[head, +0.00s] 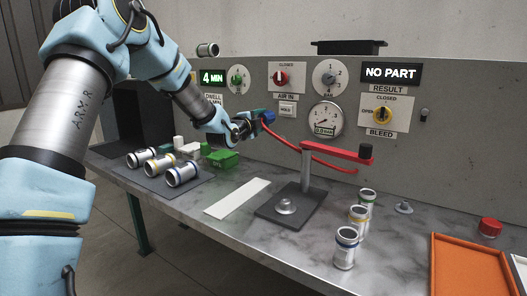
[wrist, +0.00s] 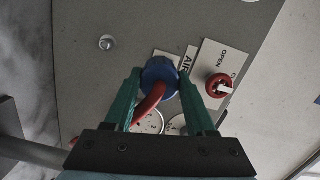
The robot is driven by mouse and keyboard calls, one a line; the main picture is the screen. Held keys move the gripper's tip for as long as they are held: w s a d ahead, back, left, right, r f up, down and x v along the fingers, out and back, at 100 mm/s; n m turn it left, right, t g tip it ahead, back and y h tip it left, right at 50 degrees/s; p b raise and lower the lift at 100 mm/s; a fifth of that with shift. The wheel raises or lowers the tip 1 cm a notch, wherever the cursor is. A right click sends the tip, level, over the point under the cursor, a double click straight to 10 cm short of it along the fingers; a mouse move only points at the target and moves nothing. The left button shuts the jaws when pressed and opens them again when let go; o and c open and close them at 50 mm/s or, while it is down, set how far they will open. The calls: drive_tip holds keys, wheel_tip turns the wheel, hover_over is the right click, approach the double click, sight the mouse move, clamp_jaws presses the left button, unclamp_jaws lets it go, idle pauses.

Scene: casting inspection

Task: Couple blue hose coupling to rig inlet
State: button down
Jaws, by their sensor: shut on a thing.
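My gripper (head: 258,121) is shut on the blue hose coupling (head: 268,117), in front of the rig panel. In the wrist view the coupling (wrist: 160,76) sits between the green fingertips, with the red hose (wrist: 150,104) running from it. In the head view the hose (head: 292,142) droops right behind the red clamp arm. A small round metal fitting (wrist: 106,43) on the panel, up and left of the coupling in the wrist view, looks like the rig inlet. It is apart from the coupling. In the head view I cannot make it out; my arm may hide it.
The red air valve knob (head: 280,77) and pressure gauge (head: 326,118) are close by on the panel. The red clamp arm (head: 337,151) stands on the bench to the right. Several ringed castings, a green block (head: 223,158) and an orange tray (head: 470,268) occupy the bench.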

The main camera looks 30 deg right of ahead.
wheel_tip(320, 180, down, 11)
drive_tip(key=shift+b, duration=0.4)
drive_tip(key=shift+s+f+b, duration=0.1)
drive_tip(key=shift+f+b, duration=0.05)
drive_tip(key=shift+b, duration=0.5)
drive_tip(key=b, duration=0.2)
approach(279, 141)
drive_tip(key=shift+w+x, duration=0.25)
drive_tip(key=shift+x, duration=1.1)
drive_tip(key=shift+w+d+f, duration=0.1)
drive_tip(key=shift+w+f, duration=0.05)
drive_tip(key=shift+w, duration=0.05)
drive_tip(key=shift+w+d, duration=0.3)
drive_tip(key=shift+d, duration=0.3)
drive_tip(key=shift+w+d, duration=0.1)
drive_tip(key=shift+d, duration=0.1)
drive_tip(key=shift+x, duration=0.85)
idle(0.6)
